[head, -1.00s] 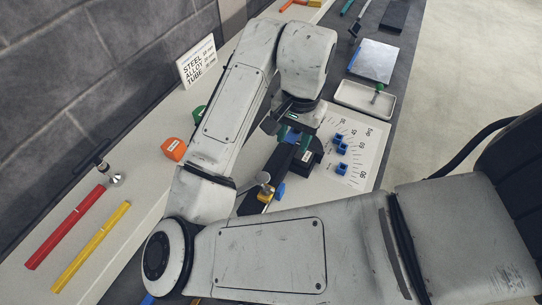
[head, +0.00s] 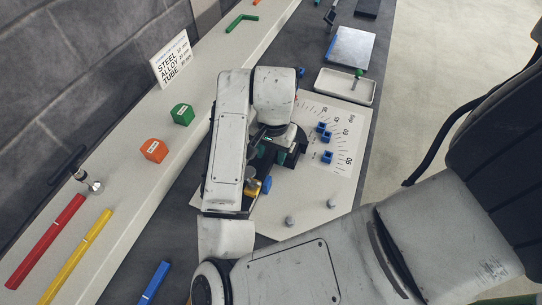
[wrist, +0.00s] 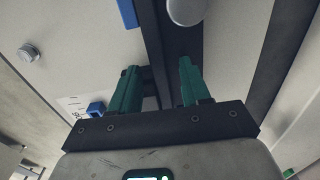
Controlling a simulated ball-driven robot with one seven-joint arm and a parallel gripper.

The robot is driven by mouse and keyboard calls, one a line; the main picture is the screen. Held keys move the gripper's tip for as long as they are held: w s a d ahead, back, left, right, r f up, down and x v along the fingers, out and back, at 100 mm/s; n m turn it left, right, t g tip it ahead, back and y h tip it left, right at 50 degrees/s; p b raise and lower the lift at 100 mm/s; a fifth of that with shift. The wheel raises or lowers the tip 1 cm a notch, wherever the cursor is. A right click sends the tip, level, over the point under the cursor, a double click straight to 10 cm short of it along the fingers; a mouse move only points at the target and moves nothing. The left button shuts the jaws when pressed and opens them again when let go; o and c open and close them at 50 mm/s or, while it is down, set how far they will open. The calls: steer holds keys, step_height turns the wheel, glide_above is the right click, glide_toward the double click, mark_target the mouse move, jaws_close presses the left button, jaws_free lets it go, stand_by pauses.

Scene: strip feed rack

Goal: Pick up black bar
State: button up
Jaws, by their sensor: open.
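In the wrist view a black bar (wrist: 178,50) runs from the top of the picture down between the two green fingers. My gripper (wrist: 160,66) is open, with one finger on each side of the bar and nothing visibly clamped. I cannot tell how deep the fingertips reach beside it. A round grey knob (wrist: 187,10) overlaps the bar at the top edge. In the head view my gripper (head: 270,155) is over the white angle plate (head: 330,190), and my arm hides most of the bar.
Blue blocks (head: 326,138) stand on the plate near its degree scale. A yellow piece (head: 252,188) and a blue piece (head: 267,185) are close to my gripper. A white tray (head: 345,84) lies beyond. Orange (head: 153,150) and green (head: 182,114) blocks sit on the left ledge.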

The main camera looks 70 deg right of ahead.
jaws_close()
stand_by(0.4)
